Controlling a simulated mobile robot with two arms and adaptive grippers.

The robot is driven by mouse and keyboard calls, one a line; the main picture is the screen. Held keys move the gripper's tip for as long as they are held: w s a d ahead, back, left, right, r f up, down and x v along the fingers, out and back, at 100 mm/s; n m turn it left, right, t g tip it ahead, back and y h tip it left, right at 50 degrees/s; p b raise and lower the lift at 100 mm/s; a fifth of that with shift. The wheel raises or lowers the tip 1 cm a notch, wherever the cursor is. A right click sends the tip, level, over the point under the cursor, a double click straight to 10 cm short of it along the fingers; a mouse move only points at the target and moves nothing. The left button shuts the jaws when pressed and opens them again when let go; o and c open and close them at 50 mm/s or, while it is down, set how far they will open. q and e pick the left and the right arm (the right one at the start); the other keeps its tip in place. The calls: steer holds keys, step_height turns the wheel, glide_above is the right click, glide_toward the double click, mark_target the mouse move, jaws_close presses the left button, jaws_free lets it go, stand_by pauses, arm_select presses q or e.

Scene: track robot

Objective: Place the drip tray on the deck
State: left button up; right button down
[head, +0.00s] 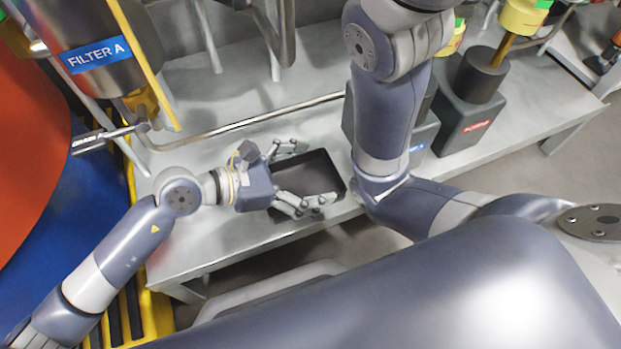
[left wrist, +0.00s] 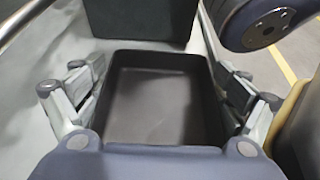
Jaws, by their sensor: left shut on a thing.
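The drip tray (head: 318,178) is a dark, empty, rectangular open tray. My left gripper (head: 315,173) is shut on it, with fingers along two opposite sides. In the left wrist view the tray (left wrist: 155,105) lies between the finger pairs, and its near end is hidden by the gripper body. The deck (head: 215,235) is a light grey metal surface. The tray shows over the deck's front part, close to the front edge; I cannot tell whether it touches the deck. My right gripper is outside both views; only my right arm shows.
A metal pipe (head: 250,121) runs across the deck behind the tray. The FILTER A housing (head: 88,50) stands at upper left. A dark block with a red label (head: 470,122) stands at right. My right arm hangs close to the tray's right side. Bare deck lies left of the tray.

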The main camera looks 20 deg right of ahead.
arm_select(q)
steer(key=shift+r, duration=0.1)
steer(key=shift+f, duration=0.2)
steer(key=o, duration=0.8)
steer(key=shift+r, duration=0.2)
steer(key=p+v, duration=0.1)
steer(key=v, duration=0.6)
steer(key=shift+a+r, duration=0.1)
steer(key=shift+a, duration=0.1)
